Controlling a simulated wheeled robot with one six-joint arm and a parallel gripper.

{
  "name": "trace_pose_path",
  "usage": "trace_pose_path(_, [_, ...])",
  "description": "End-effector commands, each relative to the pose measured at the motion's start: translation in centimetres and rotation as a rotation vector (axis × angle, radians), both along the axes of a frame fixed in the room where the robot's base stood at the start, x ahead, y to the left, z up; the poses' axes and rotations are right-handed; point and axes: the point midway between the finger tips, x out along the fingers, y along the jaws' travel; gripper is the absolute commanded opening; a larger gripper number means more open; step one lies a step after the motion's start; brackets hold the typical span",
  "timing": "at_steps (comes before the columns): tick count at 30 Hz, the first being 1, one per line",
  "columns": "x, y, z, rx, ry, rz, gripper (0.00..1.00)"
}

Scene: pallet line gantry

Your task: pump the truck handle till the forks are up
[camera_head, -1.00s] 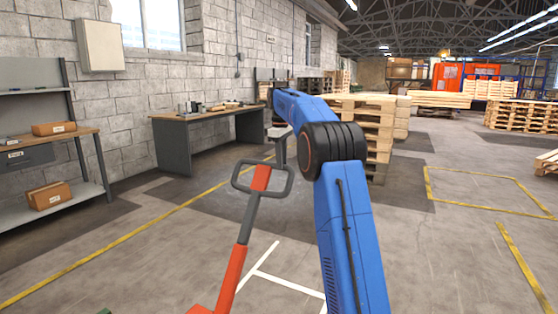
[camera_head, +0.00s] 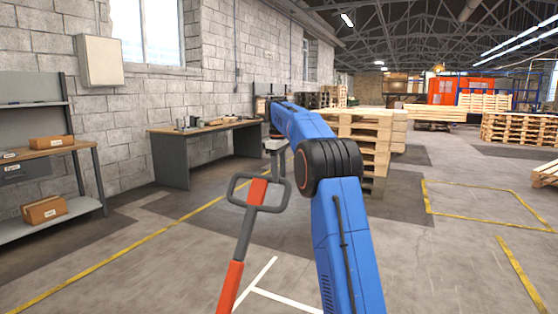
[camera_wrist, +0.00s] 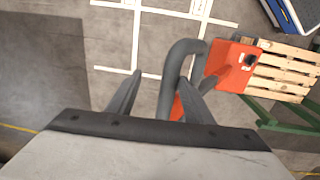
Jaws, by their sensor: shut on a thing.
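The truck handle (camera_head: 260,192) is a grey loop on a red shaft, leaning up from the bottom of the head view. In the wrist view its grey loop (camera_wrist: 173,78) passes between the fingers of my gripper (camera_wrist: 158,98), which is shut on it. In the head view my blue arm reaches over and past the handle, with the wrist end beyond the loop. The red truck body (camera_wrist: 230,66) shows in the wrist view, right of the loop. The forks cannot be made out; a slatted wooden pallet (camera_wrist: 283,72) lies beyond the body.
Green bars (camera_wrist: 268,118) run beside the pallet. A workbench (camera_head: 172,160) and a shelf unit (camera_head: 70,220) stand along the block wall at left. Pallet stacks (camera_head: 368,130) stand ahead.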

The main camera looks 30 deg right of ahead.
Motion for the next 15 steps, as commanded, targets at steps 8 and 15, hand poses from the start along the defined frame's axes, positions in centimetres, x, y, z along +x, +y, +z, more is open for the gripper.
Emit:
trace_pose_path(8, [-0.1, 0.2, 5.3, -0.003, -0.007, -0.002, 0.40])
trace_pose_path(15, [-0.3, 0.4, 8.8, -0.003, -0.007, -0.001, 0.40])
